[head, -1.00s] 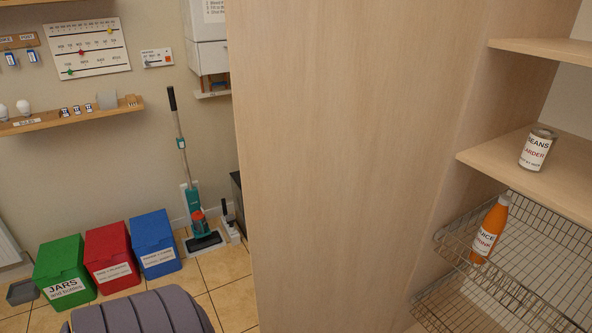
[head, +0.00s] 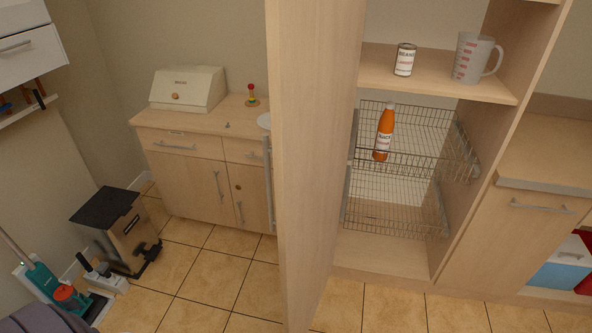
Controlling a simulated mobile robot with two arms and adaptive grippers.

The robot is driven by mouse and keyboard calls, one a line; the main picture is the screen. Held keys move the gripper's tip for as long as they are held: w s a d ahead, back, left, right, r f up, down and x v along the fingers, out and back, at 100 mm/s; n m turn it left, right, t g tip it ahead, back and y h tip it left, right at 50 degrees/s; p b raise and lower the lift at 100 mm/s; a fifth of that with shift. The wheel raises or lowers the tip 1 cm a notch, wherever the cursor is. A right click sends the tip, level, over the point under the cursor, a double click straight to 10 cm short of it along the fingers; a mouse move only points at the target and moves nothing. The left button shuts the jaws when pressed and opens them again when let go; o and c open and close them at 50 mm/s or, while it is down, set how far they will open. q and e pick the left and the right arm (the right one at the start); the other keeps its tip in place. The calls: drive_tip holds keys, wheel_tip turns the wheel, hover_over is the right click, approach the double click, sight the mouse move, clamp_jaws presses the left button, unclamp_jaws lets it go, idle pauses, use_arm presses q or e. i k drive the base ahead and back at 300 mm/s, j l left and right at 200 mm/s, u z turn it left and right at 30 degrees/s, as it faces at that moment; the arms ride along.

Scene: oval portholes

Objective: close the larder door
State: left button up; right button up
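The larder door (head: 315,130) stands wide open, a tall pale wood panel seen nearly edge-on in the middle of the head view. A long metal handle (head: 268,185) shows at its left side. The open larder (head: 385,252) is to the right of the door. Inside, a can (head: 404,60) and a measuring jug (head: 470,58) stand on a shelf (head: 430,82). An orange bottle (head: 383,133) stands in the upper wire basket (head: 425,125), above a second basket (head: 395,212). Neither gripper is in view.
A sideboard (head: 205,185) with a bread bin (head: 187,89) stands behind on the left. A pedal bin (head: 115,230) and a teal floor cleaner (head: 52,287) stand at the far left. A counter cabinet (head: 530,235) is at the right. Tiled floor (head: 215,275) is clear before the sideboard.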

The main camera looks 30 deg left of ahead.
sight(313, 47)
drive_tip(key=i+j+z, duration=0.1)
drive_tip(key=j+z, duration=0.35)
drive_tip(key=j, duration=1.1)
